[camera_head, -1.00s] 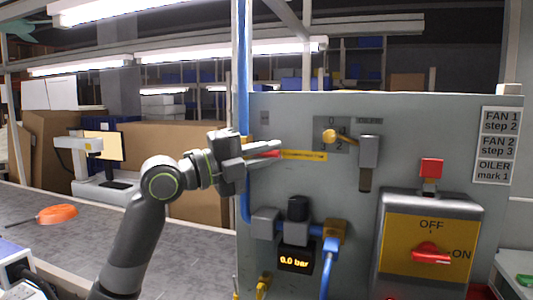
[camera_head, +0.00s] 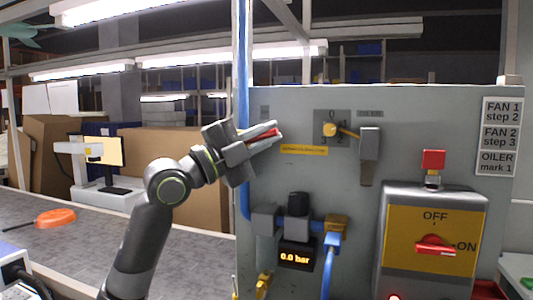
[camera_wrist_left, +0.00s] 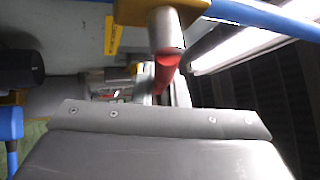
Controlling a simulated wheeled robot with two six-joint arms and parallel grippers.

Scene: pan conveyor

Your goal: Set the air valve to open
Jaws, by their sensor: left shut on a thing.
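The red air valve handle (camera_head: 263,133) is beside the vertical blue pipe (camera_head: 243,60) at the panel's left edge. It slants up to the right. My left gripper (camera_head: 276,134) is shut on this handle, its fingers angled up to the right and hiding much of it. In the left wrist view the red handle (camera_wrist_left: 167,75) runs from a metal stub (camera_wrist_left: 165,30) at the yellow valve body (camera_wrist_left: 198,10) down behind the gripper's edge. The pressure display (camera_head: 296,257) reads 0.0 bar. My right gripper is not in view.
The grey panel (camera_head: 300,110) carries a yellow-knobbed oiler lever (camera_head: 330,130), a black regulator knob (camera_head: 298,203) and a yellow OFF/ON switch box (camera_head: 410,215) with a red handle. A conveyor (camera_head: 90,240) with an orange pan (camera_head: 56,218) lies left.

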